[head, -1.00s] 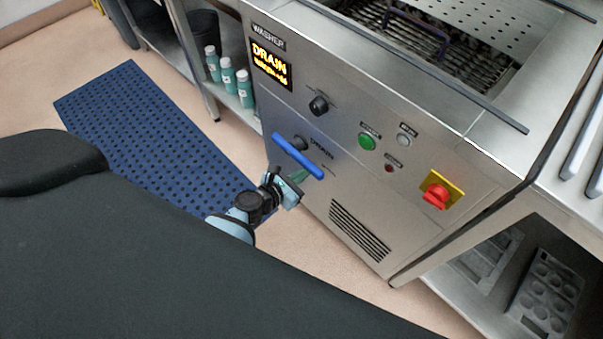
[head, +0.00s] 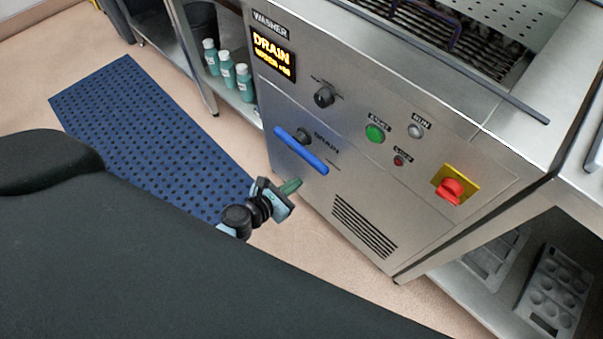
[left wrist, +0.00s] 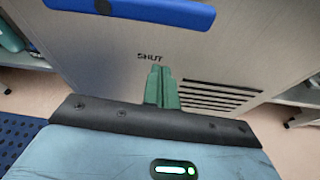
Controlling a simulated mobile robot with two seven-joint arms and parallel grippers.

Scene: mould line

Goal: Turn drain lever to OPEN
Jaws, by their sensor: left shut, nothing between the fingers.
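The drain lever is a blue bar (head: 301,152) on a dark pivot on the washer's steel front panel, in the head view. It slants down to the right, below the word DRAIN. In the left wrist view the blue lever (left wrist: 140,12) crosses the top, and the panel below it reads SHUT. My right gripper is not in view.
The washer panel (head: 300,200) also carries a dark knob (head: 324,97), a green button (head: 375,133) and a red switch on a yellow plate (head: 452,188). Teal bottles (head: 227,68) stand on a shelf at left. A blue mat (head: 150,140) lies on the floor.

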